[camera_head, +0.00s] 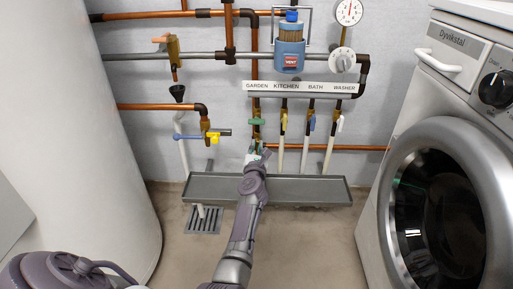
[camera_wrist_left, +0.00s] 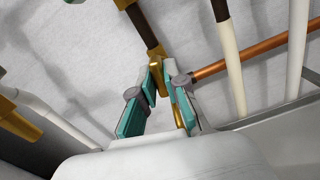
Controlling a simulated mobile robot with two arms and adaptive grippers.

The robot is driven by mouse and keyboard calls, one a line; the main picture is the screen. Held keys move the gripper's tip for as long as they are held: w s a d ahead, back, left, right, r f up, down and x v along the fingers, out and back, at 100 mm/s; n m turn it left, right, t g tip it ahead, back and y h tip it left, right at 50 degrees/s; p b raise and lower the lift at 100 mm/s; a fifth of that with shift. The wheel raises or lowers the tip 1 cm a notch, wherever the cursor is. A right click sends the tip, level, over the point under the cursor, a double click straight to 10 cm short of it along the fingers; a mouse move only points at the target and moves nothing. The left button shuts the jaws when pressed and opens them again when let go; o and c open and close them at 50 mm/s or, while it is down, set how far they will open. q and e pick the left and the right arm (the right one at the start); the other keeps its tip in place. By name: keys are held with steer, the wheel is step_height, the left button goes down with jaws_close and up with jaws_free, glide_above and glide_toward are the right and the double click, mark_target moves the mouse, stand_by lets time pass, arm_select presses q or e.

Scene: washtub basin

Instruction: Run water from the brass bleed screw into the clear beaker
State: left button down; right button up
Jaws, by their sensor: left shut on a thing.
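The brass bleed fitting (camera_head: 257,141) is at the lower end of the GARDEN pipe, below a green handle. In the left wrist view, brass (camera_wrist_left: 155,77) shows between and beyond the fingertips. My left gripper (camera_head: 260,154) is right under this fitting, its teal-padded fingers (camera_wrist_left: 160,106) apart around a thing. A pale, see-through shape (camera_head: 250,158) at the fingertips looks like the clear beaker, though its outline is hard to make out. I cannot tell whether it touches the brass, or whether water runs. My right gripper is out of view.
A grey trough (camera_head: 300,190) lies below the pipes, with a floor drain (camera_head: 204,220) before it. White pipes with handles stand close to the right of my gripper. A washer (camera_head: 440,180) and white cylinder (camera_head: 95,120) flank the space.

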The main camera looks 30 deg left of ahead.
arm_select(q)
steer(key=shift+f+n, duration=0.15)
steer(key=shift+n, duration=0.15)
steer(key=c, duration=1.5)
jaws_free()
steer(key=v, duration=0.7)
steer(key=shift+s+d, duration=0.2)
